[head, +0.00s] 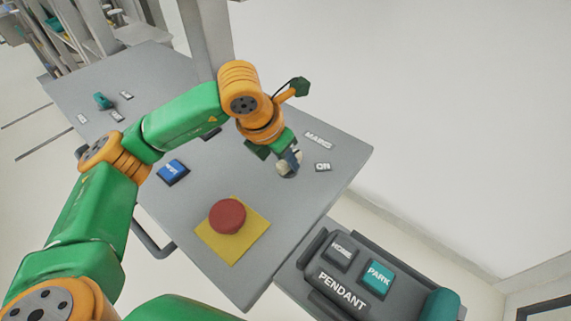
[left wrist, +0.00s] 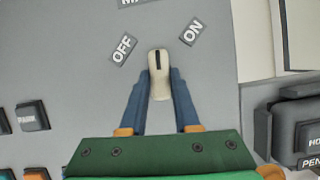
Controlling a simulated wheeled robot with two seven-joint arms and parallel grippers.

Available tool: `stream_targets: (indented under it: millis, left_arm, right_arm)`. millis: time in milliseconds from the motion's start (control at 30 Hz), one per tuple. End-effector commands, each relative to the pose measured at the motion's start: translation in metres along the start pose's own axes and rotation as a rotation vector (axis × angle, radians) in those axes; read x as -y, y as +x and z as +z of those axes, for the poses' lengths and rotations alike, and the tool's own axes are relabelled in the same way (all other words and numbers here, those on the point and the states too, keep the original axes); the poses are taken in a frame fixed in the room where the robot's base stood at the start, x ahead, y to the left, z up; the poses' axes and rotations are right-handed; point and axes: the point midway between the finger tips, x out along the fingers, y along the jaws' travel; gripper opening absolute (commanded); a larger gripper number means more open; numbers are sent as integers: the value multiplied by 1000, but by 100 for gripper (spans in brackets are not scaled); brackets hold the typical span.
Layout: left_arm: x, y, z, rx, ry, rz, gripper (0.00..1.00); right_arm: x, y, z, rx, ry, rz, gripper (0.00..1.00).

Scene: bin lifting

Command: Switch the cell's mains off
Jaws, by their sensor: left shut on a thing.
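The mains switch is a cream rotary knob (left wrist: 160,86) with a black pointer mark, on a grey panel (left wrist: 70,80). In the left wrist view its mark points nearly straight up, between the OFF label (left wrist: 124,48) on the left and the ON label (left wrist: 192,32) on the right. My left gripper (left wrist: 160,78) is shut on the knob, with a blue finger on each side. My right gripper is not in view.
A red mushroom button (head: 227,215) on a yellow plate (head: 247,243) and a blue button (head: 173,172) sit on the same panel. A teal switch (head: 102,101) stands farther back left. A pendant (head: 342,290) with HOME and PARK buttons is beside the panel's near right edge.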

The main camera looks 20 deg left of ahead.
Motion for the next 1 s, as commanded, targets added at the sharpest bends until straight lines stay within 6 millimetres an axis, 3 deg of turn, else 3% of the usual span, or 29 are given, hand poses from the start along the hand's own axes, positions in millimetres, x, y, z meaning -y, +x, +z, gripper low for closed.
stream_targets:
  millis: [100,500,1000]
  left_arm:
    - [1,4,-1,6,-96,41,0]
    - [3,3,0,4,-444,185,0]
    - [4,0,3,2,-749,309,0]
  right_arm:
    - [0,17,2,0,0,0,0]
    - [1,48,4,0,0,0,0]
    - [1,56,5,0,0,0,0]
